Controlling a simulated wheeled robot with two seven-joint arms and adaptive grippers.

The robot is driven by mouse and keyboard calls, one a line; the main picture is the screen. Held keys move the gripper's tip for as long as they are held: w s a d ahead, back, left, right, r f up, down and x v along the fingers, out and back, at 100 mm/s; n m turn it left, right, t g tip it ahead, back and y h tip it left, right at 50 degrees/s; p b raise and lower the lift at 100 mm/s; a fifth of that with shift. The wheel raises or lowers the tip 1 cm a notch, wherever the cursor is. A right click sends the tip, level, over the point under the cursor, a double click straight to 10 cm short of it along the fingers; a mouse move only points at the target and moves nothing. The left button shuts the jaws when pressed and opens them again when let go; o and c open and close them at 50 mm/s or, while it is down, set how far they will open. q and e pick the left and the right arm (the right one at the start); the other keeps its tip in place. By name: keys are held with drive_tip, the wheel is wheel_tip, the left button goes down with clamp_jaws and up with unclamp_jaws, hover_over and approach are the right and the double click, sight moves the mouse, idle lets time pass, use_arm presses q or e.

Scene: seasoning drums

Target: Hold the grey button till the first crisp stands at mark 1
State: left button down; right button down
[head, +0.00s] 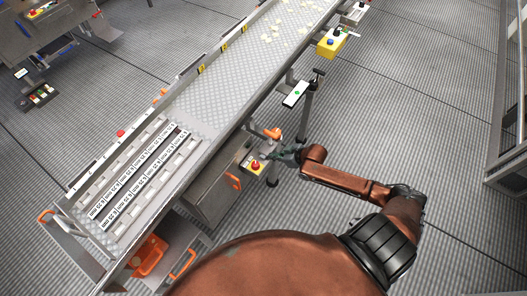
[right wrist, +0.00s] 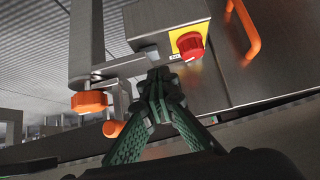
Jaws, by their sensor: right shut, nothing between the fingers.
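Pale crisps (head: 287,27) lie scattered on the far upper part of the conveyor (head: 225,85). Small yellow-and-black marks (head: 201,70) sit along its left rail; I cannot read their numbers. My right gripper (head: 274,153) is beside a control box under the conveyor's near right side. In the right wrist view the gripper (right wrist: 158,78) is shut and empty, its tips against or very near the steel box (right wrist: 150,22), just left of a red stop button (right wrist: 188,45) on a yellow plate. I cannot make out the grey button; the tips may hide it. My left gripper is not in view.
Orange knobs (right wrist: 89,102) and an orange handle (right wrist: 243,28) are close around the gripper. A stand with a white panel and green dot (head: 296,93) and a yellow button box (head: 331,43) stand further along.

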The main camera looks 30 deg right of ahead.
sight(260, 156)
idle(0.7)
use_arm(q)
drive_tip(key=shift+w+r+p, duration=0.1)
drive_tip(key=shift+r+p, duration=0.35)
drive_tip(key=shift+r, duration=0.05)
use_arm(e)
wheel_tip(260, 156, up, 7)
drive_tip(key=s+d, duration=0.1)
drive_tip(key=s, duration=0.1)
drive_tip(key=shift+f, duration=0.15)
